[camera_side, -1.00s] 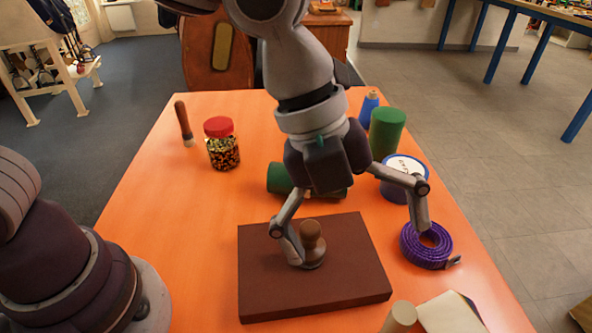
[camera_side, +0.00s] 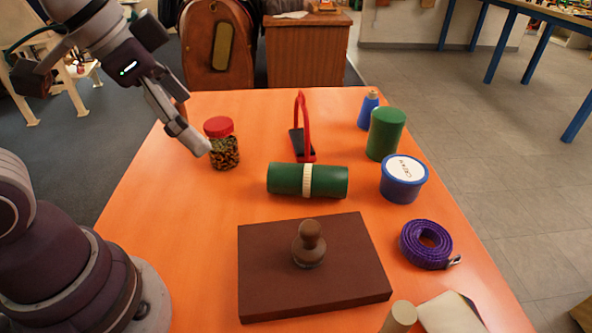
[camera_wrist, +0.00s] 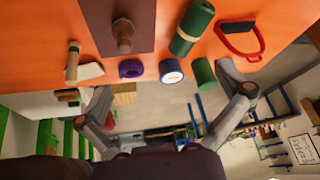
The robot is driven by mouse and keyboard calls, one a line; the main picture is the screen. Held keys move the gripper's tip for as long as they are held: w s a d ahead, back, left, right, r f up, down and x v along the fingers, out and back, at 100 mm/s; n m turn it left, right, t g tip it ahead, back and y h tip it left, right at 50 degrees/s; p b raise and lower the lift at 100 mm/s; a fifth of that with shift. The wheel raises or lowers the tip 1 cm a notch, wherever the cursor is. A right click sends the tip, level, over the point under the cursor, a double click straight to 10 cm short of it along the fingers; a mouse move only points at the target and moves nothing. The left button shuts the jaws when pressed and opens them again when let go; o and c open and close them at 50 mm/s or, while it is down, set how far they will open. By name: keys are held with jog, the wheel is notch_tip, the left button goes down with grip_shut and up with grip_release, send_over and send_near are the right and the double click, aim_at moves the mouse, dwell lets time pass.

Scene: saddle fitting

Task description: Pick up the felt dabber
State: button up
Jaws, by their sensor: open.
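The likely felt dabber, a dark brown handle (camera_side: 182,106) with a pale tip in the earlier side view, is mostly hidden behind my gripper at the table's far left edge. It cannot be made out in the wrist view. My gripper (camera_wrist: 166,80) is open, its two fingers spread with nothing between them. In the side view one finger (camera_side: 180,128) slants down to the right, its tip overlapping the left side of the red-lidded jar (camera_side: 223,152). I cannot tell whether it touches the jar or the dabber.
A brown board (camera_side: 275,285) with a wooden knob (camera_side: 309,243) lies in front. A green roll (camera_side: 285,179), red-handled tool (camera_side: 302,135), green cylinder (camera_side: 385,134), blue tub (camera_side: 402,187), blue bottle (camera_side: 367,110) and purple strap (camera_side: 412,248) stand around.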

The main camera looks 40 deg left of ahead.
jog(key=a+n, duration=0.1)
jog(key=s+a+f+n+y, duration=0.1)
jog(key=n, duration=0.1)
jog(key=a+f+n, duration=0.1)
jog(key=shift+s+a+n, duration=0.4)
jog(key=c, duration=0.8)
jog(key=shift+w+d, duration=0.1)
jog(key=m+g+h, duration=0.4)
jog(key=m+g, duration=0.1)
jog(key=m, duration=1.1)
send_near(394, 309)
notch_tip(394, 309, down, 3)
jog(key=x, duration=0.5)
jog(key=d+x, duration=0.1)
jog(key=x, duration=0.4)
jog(key=shift+r, duration=0.2)
